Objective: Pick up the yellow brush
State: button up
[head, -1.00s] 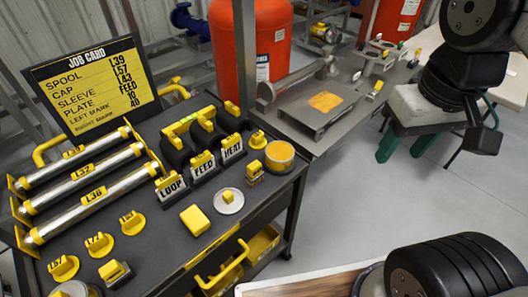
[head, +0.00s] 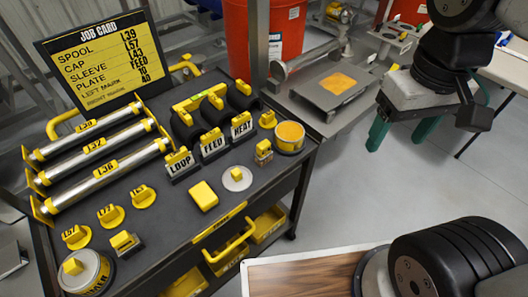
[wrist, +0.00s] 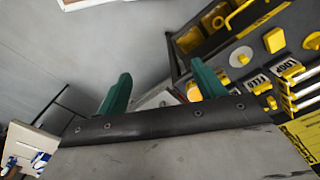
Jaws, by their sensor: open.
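No yellow thing is plainly a brush. A small block with a yellow top and tan lower part (head: 264,154) stands near the right edge of the dark cart top (head: 160,225). A plain yellow block (head: 203,196) lies in front of it, and a yellow block on a grey base (head: 124,242) is at front left. I cannot tell which is the brush. My gripper (head: 393,130), with green fingers, is open and empty over the floor, right of the cart. In the wrist view its fingers (wrist: 161,80) are apart, with the cart at upper right.
LOOP, FEED and HEAT plates (head: 213,143), a round yellow-topped tin (head: 289,137), labelled caps and metal tubes (head: 105,172) crowd the cart. A job card board (head: 100,60) stands behind. A grey bench (head: 325,98) adjoins at the back. Floor (head: 340,190) right of the cart is clear.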

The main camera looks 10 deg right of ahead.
jog(key=w+a+f+n+g, duration=0.2)
jog(key=w+a+f+n, duration=0.1)
jog(key=w+a+f, duration=0.4)
jog(key=n+t, duration=0.1)
jog(key=n, duration=0.2)
send_over(264, 143)
jog(key=s, duration=0.2)
jog(key=f, duration=0.9)
jog(key=shift+w+a, duration=0.1)
jog(key=shift+w, duration=0.1)
jog(key=shift+w+a+t, duration=0.15)
jog(key=shift+w+t, duration=0.2)
jog(key=shift+t, duration=0.05)
jog(key=f, duration=0.7)
jog(key=shift+w+d+f, duration=0.2)
jog(key=shift+w+f, duration=0.05)
jog(key=shift+w, duration=0.1)
jog(key=c, duration=1.2)
jog(key=shift+o, duration=0.2)
jog(key=shift+r, duration=0.1)
